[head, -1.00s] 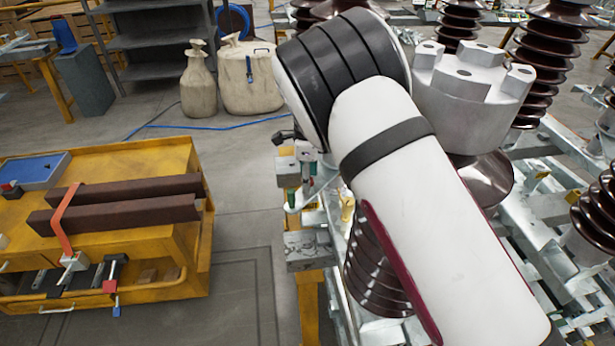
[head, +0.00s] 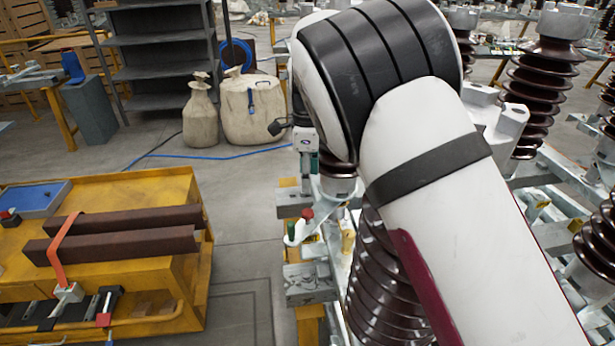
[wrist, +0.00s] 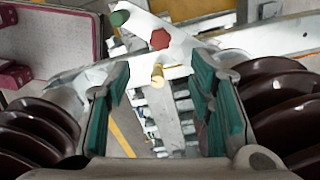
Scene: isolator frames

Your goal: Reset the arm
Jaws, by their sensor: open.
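My arm, white with black bands, crosses the right half of the head view and hides most of my gripper. In the wrist view my gripper (wrist: 160,98) is open, its two teal-padded fingers apart with nothing held between them. Beyond the fingers is a pale metal bracket with a green knob (wrist: 120,18), a red knob (wrist: 160,39) and a yellow knob (wrist: 157,76). The bracket with its red knob (head: 307,214) also shows below the arm's wrist in the head view. Brown ribbed insulators flank the fingers on the left (wrist: 40,125) and right (wrist: 285,90).
A large brown insulator (head: 375,275) stands under my arm, with more (head: 540,95) at the right on metal frames. A yellow cart (head: 185,240) with brown bars stands at the left. Two beige containers (head: 250,112) and grey shelves (head: 160,55) stand behind. Floor between cart and frame is clear.

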